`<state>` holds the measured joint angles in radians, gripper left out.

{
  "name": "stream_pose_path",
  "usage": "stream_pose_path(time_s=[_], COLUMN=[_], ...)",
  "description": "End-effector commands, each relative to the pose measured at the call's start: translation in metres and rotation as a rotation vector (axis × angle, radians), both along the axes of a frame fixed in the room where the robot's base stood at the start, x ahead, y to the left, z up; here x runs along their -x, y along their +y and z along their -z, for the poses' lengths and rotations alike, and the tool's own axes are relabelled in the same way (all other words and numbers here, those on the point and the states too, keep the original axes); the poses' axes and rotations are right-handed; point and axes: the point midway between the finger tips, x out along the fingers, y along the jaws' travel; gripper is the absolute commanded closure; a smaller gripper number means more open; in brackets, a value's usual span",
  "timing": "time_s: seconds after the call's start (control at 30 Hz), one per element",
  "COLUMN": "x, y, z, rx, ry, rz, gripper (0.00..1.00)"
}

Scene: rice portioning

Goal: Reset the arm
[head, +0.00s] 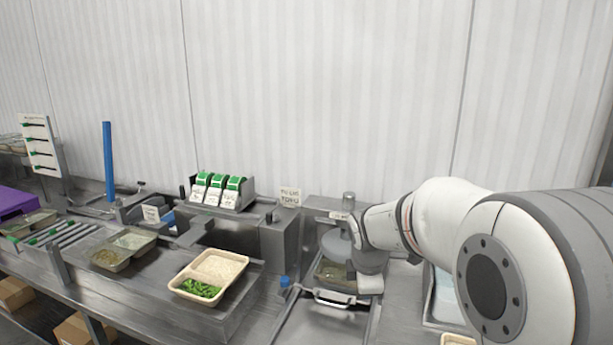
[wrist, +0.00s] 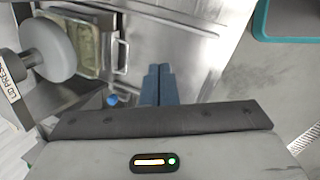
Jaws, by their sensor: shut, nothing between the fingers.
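My gripper (wrist: 158,72) shows in the wrist view with its two blue-grey fingers together and nothing between them. It points over the bare steel counter (wrist: 185,50). In the head view my arm comes in from the right and bends down at its wrist beside the press station. The fingertips cannot be made out there.
A tray (head: 207,282) of rice and green vegetables stands left of centre. A metal pan (head: 337,277) with a handle sits near my wrist; a round grey press head (wrist: 48,50) is close at left in the wrist view. A teal-rimmed tray (wrist: 262,22) lies upper right.

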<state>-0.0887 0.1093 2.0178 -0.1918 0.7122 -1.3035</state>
Motion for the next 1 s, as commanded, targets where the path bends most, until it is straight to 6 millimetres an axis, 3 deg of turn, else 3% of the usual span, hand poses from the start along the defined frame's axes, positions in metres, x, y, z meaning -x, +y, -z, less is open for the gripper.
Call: stream_pose_path(time_s=[0.03, 0.23, 0.4, 0.5, 0.7, 1.0], x=[0.022, 0.106, 0.174, 0.205, 0.238, 0.242], y=[-0.004, -0.015, -0.018, -0.018, -0.017, -0.017], z=[-0.004, -0.011, -0.003, 0.005, 0.016, 0.017], rx=[-0.044, -0.231, -0.382, -0.452, -0.530, -0.539], ry=[-0.016, -0.047, -0.062, -0.064, -0.063, -0.061], rz=[0.115, 0.601, 0.997, 1.185, 1.398, 1.432], gripper=[1.00, 1.00, 1.00, 1.00, 1.00, 1.00])
